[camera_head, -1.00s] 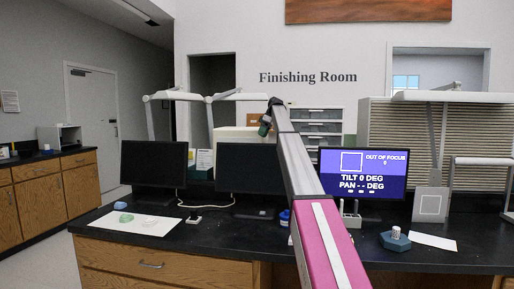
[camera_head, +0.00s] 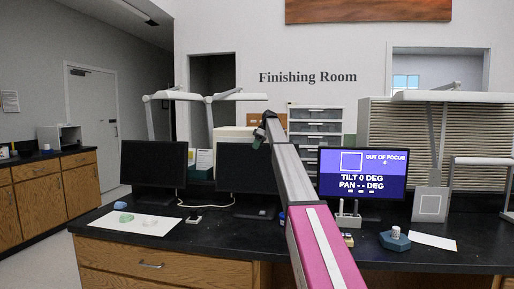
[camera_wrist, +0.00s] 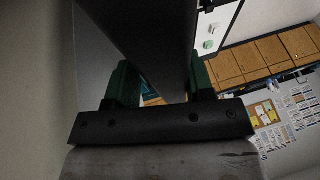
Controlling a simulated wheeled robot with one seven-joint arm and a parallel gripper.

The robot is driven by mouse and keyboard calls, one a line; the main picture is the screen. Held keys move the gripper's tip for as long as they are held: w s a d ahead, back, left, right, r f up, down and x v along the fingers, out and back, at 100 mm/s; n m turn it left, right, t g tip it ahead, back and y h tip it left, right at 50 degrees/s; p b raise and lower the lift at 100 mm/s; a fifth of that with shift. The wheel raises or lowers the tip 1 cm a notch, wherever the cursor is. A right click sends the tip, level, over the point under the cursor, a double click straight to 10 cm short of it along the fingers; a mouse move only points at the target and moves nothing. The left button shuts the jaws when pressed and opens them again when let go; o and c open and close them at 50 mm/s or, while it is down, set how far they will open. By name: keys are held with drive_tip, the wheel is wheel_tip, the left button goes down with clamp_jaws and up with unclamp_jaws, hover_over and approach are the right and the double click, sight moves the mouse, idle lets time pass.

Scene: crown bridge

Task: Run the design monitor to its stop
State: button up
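Three monitors stand on the black counter; I cannot tell by label which is the design monitor. The right monitor (camera_head: 335,187) is lit blue and reads "OUT OF FOCUS", "TILT 0 DEG" and "PAN -- DEG". The middle monitor (camera_head: 238,172) and the left monitor (camera_head: 156,165) are dark. My gripper (camera_head: 260,138) is at the upper right edge of the middle monitor, partly hidden by my arm. In the wrist view, its green fingers (camera_wrist: 162,88) stand apart, with a large dark panel (camera_wrist: 140,30) reaching between them. A gap shows beside the panel; contact is unclear.
The black counter (camera_head: 225,236) holds a white sheet (camera_head: 133,222) with small coloured pieces at left. At right are a blue-grey block (camera_head: 394,241), a white card (camera_head: 432,241) and a framed square plate (camera_head: 430,204). Drawers (camera_head: 315,125) and lamp arms stand behind.

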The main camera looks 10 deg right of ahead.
drive_tip(key=shift+s+a+f+t+h, duration=0.1)
drive_tip(key=shift+s+a+t+h, duration=0.1)
drive_tip(key=shift+s+t, duration=0.35)
drive_tip(key=shift+s+a+f+t+h, duration=0.15)
drive_tip(key=shift+s+t, duration=0.2)
drive_tip(key=shift+s, duration=0.3)
drive_tip(key=shift+r, duration=0.1)
drive_tip(key=o, duration=0.9)
drive_tip(key=v, duration=1)
drive_tip(key=shift+r, duration=0.15)
drive_tip(key=shift+d+r, duration=0.15)
drive_tip(key=shift+r, duration=0.05)
